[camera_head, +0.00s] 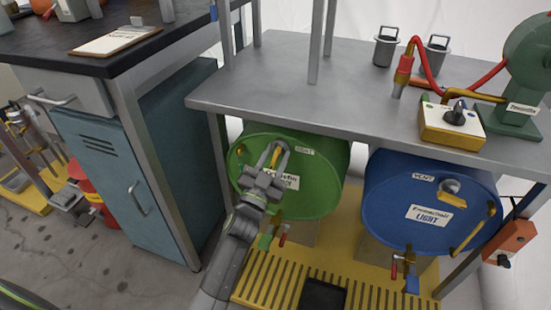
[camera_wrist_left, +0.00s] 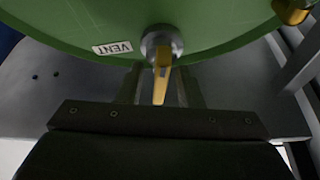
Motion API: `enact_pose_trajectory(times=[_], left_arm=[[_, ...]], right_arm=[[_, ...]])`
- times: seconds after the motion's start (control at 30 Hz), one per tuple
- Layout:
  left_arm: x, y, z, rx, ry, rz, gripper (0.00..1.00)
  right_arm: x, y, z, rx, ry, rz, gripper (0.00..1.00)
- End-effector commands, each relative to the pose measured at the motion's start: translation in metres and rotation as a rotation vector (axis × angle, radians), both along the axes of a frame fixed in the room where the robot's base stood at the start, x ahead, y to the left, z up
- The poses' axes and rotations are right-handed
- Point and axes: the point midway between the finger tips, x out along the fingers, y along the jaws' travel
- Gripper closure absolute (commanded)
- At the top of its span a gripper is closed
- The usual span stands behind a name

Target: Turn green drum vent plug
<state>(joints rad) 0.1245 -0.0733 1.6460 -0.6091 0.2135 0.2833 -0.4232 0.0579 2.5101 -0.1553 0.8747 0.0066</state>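The green drum (camera_head: 318,180) lies on its side under the grey bench, with its round end facing me. Its vent plug (camera_wrist_left: 162,42) is a round grey metal fitting with a yellow lever (camera_wrist_left: 161,84), beside a white VENT label (camera_wrist_left: 112,48). My left gripper (camera_head: 277,150) is at the upper part of the drum's end. In the left wrist view its two fingers (camera_wrist_left: 160,88) are apart, one on each side of the yellow lever, with gaps showing. In the head view the gripper partly covers the plug and the drum's label. My right gripper is not in view.
A blue drum (camera_head: 400,200) with its own vent plug (camera_head: 450,187) lies to the right. Both drums are above a yellow slatted platform (camera_head: 275,275). The bench top (camera_head: 290,75) is above, and a bench leg (camera_head: 218,145) and a teal cabinet (camera_head: 170,160) stand to the left.

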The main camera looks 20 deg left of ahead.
Motion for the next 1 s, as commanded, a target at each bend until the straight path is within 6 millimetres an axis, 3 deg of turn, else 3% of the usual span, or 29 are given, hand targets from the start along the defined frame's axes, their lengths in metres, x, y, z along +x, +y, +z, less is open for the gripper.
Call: enact_pose_trajectory(times=[0.3, 0.5, 1.0], left_arm=[[0.0018, -0.0002, 0.0011, 0.001, 0.0, 0.0, 0.69], [0.0016, -0.0002, 0.001, 0.001, -0.001, 0.0, 0.94], [0.0013, -0.0002, 0.0023, 0.043, -0.001, -0.001, 0.94]], right_arm=[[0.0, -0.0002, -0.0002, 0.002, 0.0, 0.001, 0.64], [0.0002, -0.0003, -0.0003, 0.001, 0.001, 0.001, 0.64], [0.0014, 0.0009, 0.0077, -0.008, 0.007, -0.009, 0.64]])
